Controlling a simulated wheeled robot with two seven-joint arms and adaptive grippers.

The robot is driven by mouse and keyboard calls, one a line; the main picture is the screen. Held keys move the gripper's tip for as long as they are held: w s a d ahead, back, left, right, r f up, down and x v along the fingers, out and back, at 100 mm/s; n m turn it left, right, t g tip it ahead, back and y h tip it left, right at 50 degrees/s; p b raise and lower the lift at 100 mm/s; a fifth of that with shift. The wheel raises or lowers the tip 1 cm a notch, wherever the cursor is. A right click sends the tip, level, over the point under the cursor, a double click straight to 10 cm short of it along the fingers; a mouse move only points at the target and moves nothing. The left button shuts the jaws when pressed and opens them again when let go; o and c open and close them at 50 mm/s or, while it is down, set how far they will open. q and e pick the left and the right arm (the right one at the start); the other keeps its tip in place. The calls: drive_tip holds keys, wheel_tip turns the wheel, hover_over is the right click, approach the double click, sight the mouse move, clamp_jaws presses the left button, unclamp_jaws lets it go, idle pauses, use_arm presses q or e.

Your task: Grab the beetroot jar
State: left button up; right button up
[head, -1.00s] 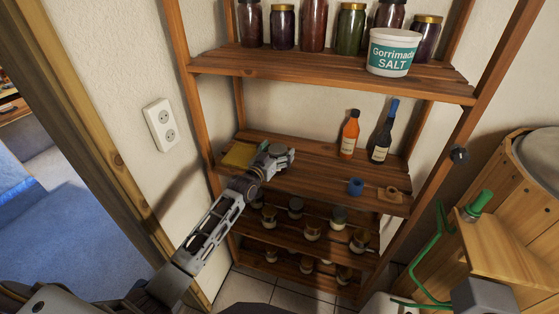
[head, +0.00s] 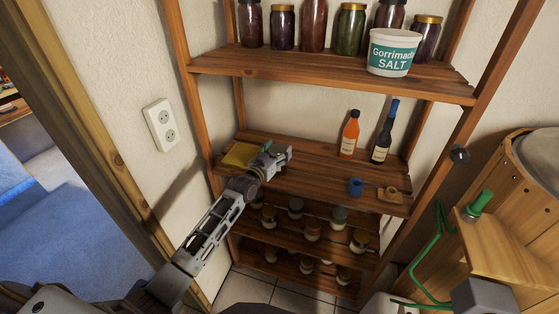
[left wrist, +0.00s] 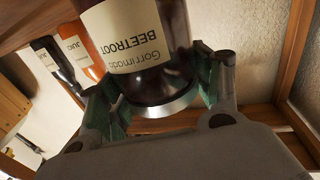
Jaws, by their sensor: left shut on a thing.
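The beetroot jar (left wrist: 140,45) fills the upper middle of the left wrist view. It is dark, with a cream label reading "Gorrimada BEETROOT" upside down in that picture and a silvery lid toward the gripper. My left gripper (head: 274,156) is at the left part of the middle shelf. In the left wrist view its green-padded fingers (left wrist: 160,88) are shut on the jar, one on each side. In the head view the jar is hidden or too small to make out at the gripper. My right gripper is not in view.
On the middle shelf (head: 310,178) stand an orange bottle (head: 349,134), a dark bottle (head: 384,133), a blue cup (head: 355,187) and a yellow item (head: 238,155). The upper shelf (head: 300,66) holds several jars and a salt tub (head: 393,52). Small jars fill the lower shelves.

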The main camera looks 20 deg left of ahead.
use_arm(q)
drive_tip(key=shift+r, duration=0.75)
wheel_tip(320, 180, up, 8)
drive_tip(key=shift+r, duration=0.35)
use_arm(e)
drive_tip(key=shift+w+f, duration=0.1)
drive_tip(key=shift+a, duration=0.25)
use_arm(q)
drive_tip(key=shift+r, duration=0.15)
